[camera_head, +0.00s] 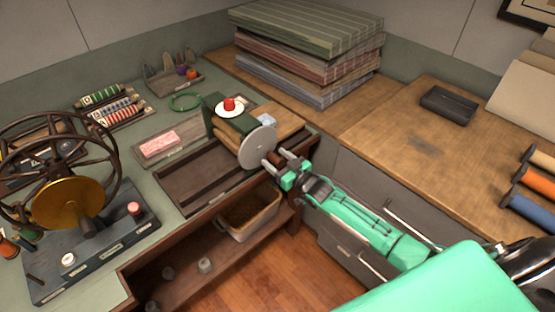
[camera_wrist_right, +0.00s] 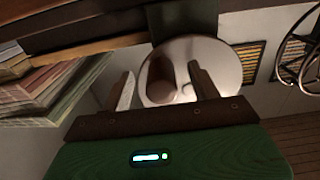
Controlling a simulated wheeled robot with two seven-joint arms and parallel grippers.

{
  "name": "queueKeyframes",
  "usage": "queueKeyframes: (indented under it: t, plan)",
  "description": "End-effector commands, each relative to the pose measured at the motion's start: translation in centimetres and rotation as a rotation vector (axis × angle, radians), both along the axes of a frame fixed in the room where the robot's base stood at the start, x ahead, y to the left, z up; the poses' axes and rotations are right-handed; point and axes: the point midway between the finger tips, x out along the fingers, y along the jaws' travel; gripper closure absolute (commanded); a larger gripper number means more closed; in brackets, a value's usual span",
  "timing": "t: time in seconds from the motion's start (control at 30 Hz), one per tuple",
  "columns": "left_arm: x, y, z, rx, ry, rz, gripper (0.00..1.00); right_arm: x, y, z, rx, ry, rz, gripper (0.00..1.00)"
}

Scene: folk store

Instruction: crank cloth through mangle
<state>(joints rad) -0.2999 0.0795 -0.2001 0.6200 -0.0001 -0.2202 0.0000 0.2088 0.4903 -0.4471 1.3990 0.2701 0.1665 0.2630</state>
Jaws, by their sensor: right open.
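The mangle (camera_head: 222,117) has a dark green frame and wooden parts, and stands at the counter's front edge. A red knob on a white disc (camera_head: 229,106) tops it. Its round grey crank disc (camera_head: 258,148) faces my right gripper (camera_head: 276,160), which is open just in front of it. In the right wrist view, the disc's brown handle (camera_wrist_right: 160,78) stands between the two open fingers, with gaps visible on both sides. A small pale blue cloth-like piece (camera_head: 267,121) lies by the mangle's wooden board. My left gripper is not in view.
A pink-and-white piece (camera_head: 160,144) lies on a tray left of the mangle. A large spoked wheel (camera_head: 60,165) stands at far left. Striped fabric stacks (camera_head: 308,55) stand behind. A bin (camera_head: 250,213) sits on the shelf below. The right wooden counter (camera_head: 400,120) is mostly clear.

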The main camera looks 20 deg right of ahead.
Motion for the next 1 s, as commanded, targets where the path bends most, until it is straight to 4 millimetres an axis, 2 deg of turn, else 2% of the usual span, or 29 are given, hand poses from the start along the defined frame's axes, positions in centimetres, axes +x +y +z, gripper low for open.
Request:
queueKeyframes:
  t: [0.27,1.0]
  plan:
    - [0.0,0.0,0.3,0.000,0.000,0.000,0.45,-0.4,-0.1,0.1,0.000,0.001,0.000,0.38]
    - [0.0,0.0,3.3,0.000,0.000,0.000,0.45,-5.9,-2.1,0.1,-0.001,0.002,0.000,0.38]
